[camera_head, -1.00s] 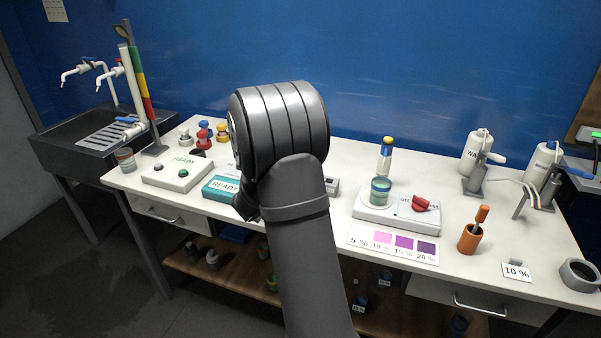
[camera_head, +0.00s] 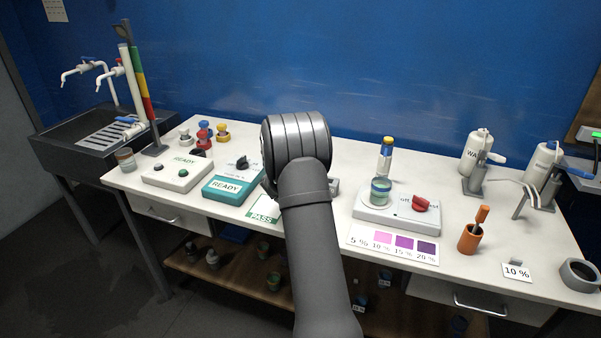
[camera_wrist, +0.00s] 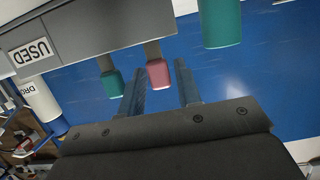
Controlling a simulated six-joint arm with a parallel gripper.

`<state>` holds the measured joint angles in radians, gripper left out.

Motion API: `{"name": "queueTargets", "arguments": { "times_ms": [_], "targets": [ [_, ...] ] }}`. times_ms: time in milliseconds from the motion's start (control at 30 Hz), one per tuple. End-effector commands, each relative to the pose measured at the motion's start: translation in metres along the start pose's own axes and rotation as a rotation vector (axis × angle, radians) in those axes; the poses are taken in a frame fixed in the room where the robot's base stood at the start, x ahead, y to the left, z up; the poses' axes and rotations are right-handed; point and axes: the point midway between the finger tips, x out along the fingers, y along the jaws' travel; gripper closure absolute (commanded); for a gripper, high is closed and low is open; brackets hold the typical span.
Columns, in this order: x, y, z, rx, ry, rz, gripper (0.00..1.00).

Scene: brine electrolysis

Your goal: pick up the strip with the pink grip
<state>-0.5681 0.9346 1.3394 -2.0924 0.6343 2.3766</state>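The pink grip (camera_wrist: 158,74) shows in the wrist view on the end of a grey strip, whose far end runs to a grey holder (camera_wrist: 95,30). My gripper (camera_wrist: 161,68) is open, with one finger on each side of the pink grip in the picture and a gap on both sides. I cannot tell how far the grip reaches between the fingers in depth. A green grip (camera_wrist: 112,84) is close to the left finger, and a larger green piece (camera_wrist: 220,22) is at upper right. In the head view my arm hides the gripper and the strip.
A "USED" label (camera_wrist: 32,52) is on the holder's left part. In the head view, a teal READY box (camera_head: 232,188) and a PASS card (camera_head: 264,212) are left of my arm; a white device with a red knob (camera_head: 388,218) is to the right.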

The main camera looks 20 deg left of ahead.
Motion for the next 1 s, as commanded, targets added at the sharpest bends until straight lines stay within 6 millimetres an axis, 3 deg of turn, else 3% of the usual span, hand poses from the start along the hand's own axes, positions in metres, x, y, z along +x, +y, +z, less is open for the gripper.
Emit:
{"name": "queueTargets", "arguments": {
  "times_ms": [333,500,800,1000],
  "targets": [
    [0.009,0.000,0.000,0.001,-0.001,-0.001,0.71],
    [0.009,0.000,0.000,0.000,-0.001,-0.001,1.00],
    [0.008,0.000,-0.004,0.001,0.000,-0.001,1.00],
    [-0.002,0.000,-0.035,0.004,0.003,0.000,1.00]
  ]
}}
